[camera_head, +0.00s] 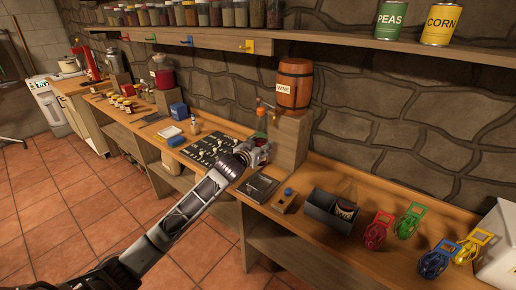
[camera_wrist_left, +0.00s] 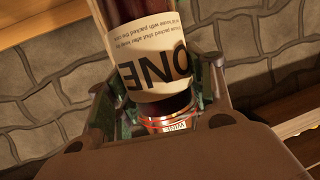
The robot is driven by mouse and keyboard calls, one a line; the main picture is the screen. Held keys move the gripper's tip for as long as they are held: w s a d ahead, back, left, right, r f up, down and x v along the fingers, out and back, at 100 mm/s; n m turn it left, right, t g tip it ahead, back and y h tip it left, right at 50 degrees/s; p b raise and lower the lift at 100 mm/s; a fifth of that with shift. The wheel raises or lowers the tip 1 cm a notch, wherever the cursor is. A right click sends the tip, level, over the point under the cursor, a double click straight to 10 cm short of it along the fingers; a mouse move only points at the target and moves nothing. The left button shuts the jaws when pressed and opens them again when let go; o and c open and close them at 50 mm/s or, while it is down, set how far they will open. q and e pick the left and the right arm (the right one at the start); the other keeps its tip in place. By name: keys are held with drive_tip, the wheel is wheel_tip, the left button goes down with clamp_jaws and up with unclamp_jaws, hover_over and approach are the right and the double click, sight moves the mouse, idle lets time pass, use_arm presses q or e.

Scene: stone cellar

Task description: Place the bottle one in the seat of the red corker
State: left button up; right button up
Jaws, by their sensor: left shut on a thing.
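In the left wrist view a dark bottle with a cream label reading ONE (camera_wrist_left: 155,62) sits between the fingers of my left gripper (camera_wrist_left: 155,108), which is shut on it. In the head view my left gripper (camera_head: 258,152) is above the middle of the bench, in front of the wine barrel; the bottle is hard to make out there. A tall red device (camera_head: 91,62), which looks like the red corker, stands at the far left end; its seat is too small to see. My right gripper is not in view.
A wooden barrel (camera_head: 293,86) stands on a block behind my gripper. A dark pegboard-like panel (camera_head: 212,146), grey bin (camera_head: 325,212) and several coloured clamp-like tools (camera_head: 378,230) lie along the bench (camera_head: 310,240). A jar shelf (camera_head: 330,40) runs above. The tiled floor in front is clear.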

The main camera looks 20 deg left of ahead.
sight(262, 132)
use_arm(q)
drive_tip(key=r, duration=0.2)
drive_tip(key=s+r, duration=0.1)
drive_tip(key=r, duration=0.1)
drive_tip(key=s+d+r, duration=0.1)
drive_tip(key=r, duration=0.2)
drive_tip(key=shift+r, duration=0.1)
drive_tip(key=s, duration=0.2)
drive_tip(key=s+r, duration=0.1)
drive_tip(key=s, duration=0.1)
drive_tip(key=shift+d, duration=0.2)
drive_tip(key=s+a+f+n+y, duration=0.1)
drive_tip(key=s+f, duration=0.6)
drive_tip(key=f, duration=0.3)
drive_tip(key=s+a+f+y, duration=0.1)
drive_tip(key=s+f, duration=0.5)
drive_tip(key=f, duration=0.4)
drive_tip(key=shift+s+n+p, duration=0.35)
drive_tip(key=shift+n+p, duration=0.05)
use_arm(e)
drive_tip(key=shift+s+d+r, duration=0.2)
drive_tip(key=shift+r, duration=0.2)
use_arm(q)
drive_tip(key=shift+a, duration=0.1)
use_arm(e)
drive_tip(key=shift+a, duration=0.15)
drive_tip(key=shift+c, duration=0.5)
